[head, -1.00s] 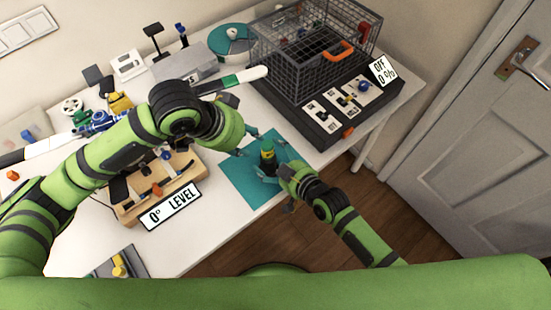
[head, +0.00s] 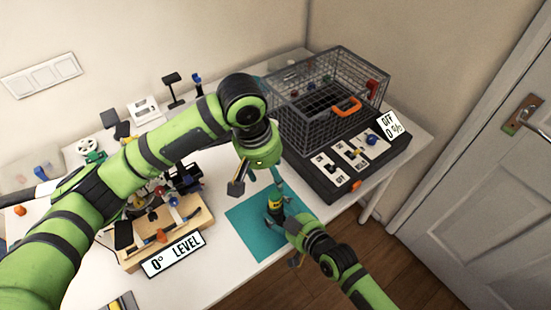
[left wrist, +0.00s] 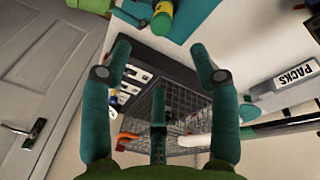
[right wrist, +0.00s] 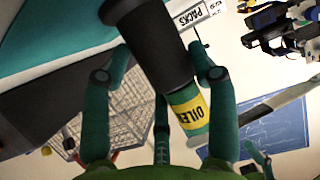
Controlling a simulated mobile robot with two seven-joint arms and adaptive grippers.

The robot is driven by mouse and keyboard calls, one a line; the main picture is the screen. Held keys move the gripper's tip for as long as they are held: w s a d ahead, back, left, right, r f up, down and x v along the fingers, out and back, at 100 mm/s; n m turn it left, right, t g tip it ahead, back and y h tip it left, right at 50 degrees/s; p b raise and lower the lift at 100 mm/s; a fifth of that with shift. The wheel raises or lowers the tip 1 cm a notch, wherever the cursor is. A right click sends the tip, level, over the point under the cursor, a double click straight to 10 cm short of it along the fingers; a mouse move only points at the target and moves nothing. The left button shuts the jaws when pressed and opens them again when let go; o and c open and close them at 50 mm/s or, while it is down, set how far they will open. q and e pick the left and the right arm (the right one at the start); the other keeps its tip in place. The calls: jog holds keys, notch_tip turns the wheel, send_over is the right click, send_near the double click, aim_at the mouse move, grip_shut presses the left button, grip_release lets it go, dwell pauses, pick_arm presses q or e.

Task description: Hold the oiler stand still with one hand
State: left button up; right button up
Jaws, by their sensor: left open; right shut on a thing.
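The oiler, green with a yellow label, stands upright in its dark stand on the teal mat (head: 248,232). The right wrist view shows the black stand (right wrist: 150,40) and the oiler (right wrist: 190,108) large between the fingers. My right gripper (right wrist: 160,52) is shut on the stand, low at the near side of the oiler (head: 275,203). My left gripper (head: 258,182) is open and empty, above the mat's far side and apart from the oiler. The left wrist view shows part of the oiler (left wrist: 162,17) at the top edge, beyond the open fingertips (left wrist: 160,50).
A wire cage (head: 330,100) on a dark base with switches stands at the back right, with an "OFF 0 %" sign (head: 391,124). A wooden stand with a "0° LEVEL" sign (head: 173,253) is left of the mat. Several small parts crowd the back left.

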aim_at(275, 195)
pick_arm(q)
jog(key=f+n, duration=0.2)
jog(key=f, duration=0.1)
jog(key=d+f+n+y, duration=0.1)
jog(key=f+n, duration=0.1)
jog(key=f+n+g+y, duration=0.1)
jog(key=f+n, duration=0.1)
jog(key=f, duration=0.1)
jog(key=shift+w+d+f, duration=0.2)
jog(key=shift+f, duration=0.1)
dwell(0.4)
grip_shut()
grip_release()
jog(key=shift+r, duration=0.2)
